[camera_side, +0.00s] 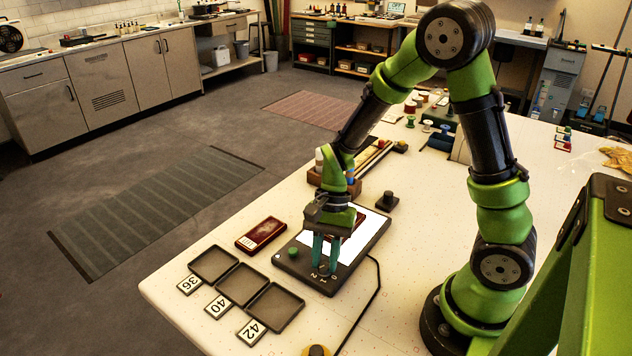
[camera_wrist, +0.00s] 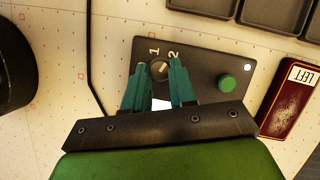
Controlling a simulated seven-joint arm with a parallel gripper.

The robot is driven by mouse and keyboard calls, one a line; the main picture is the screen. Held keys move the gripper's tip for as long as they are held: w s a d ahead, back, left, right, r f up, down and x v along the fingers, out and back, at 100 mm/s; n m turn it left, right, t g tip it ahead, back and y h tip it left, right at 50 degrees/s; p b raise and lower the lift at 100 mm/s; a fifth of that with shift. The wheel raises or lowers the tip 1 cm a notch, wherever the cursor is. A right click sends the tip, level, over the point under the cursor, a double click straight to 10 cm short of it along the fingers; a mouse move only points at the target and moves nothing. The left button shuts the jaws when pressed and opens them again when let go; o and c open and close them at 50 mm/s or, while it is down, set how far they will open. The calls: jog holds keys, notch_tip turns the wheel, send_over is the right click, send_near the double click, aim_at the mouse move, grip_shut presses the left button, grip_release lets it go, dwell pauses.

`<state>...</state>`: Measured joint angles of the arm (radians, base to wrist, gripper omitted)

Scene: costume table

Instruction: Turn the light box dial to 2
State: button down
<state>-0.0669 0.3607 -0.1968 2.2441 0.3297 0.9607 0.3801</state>
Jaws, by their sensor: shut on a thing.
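The light box (camera_side: 374,237) is a flat dark panel with a glowing white screen (camera_side: 315,243), lying on the table. Its small dark dial (camera_wrist: 160,68) is at the panel's near end in the side view, with printed numbers beside it; I read 1 and 2 in the wrist view. A pale mark on the dial appears to slant toward the 2, but it is small and partly hidden. My gripper (camera_wrist: 158,67) points down, its teal fingers on either side of the dial and shut on it. In the side view the fingers (camera_side: 323,266) partly cover the dial.
A green button (camera_side: 293,252) sits on the panel near the dial. A dark red case (camera_side: 261,234), labelled LEFT in the wrist view (camera_wrist: 294,99), lies beside the box. Trays (camera_side: 242,284) marked 36, 40 and 42 lie in front. A black cable (camera_side: 377,290) runs alongside.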

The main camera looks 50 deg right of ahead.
jog(key=shift+m, duration=0.5)
jog(key=c, duration=0.9)
grip_release()
jog(key=shift+c, duration=0.2)
jog(key=v, duration=1.7)
jog(key=shift+s, duration=0.4)
jog(key=shift+d+f, duration=0.1)
jog(key=shift+d, duration=0.05)
jog(key=s+a+r+n+t+h, duration=0.2)
jog(key=s+a+r+n+t, duration=0.4)
jog(key=n, duration=0.5)
jog(key=s+t, duration=0.1)
jog(key=t, duration=0.1)
jog(key=shift+t, duration=0.4)
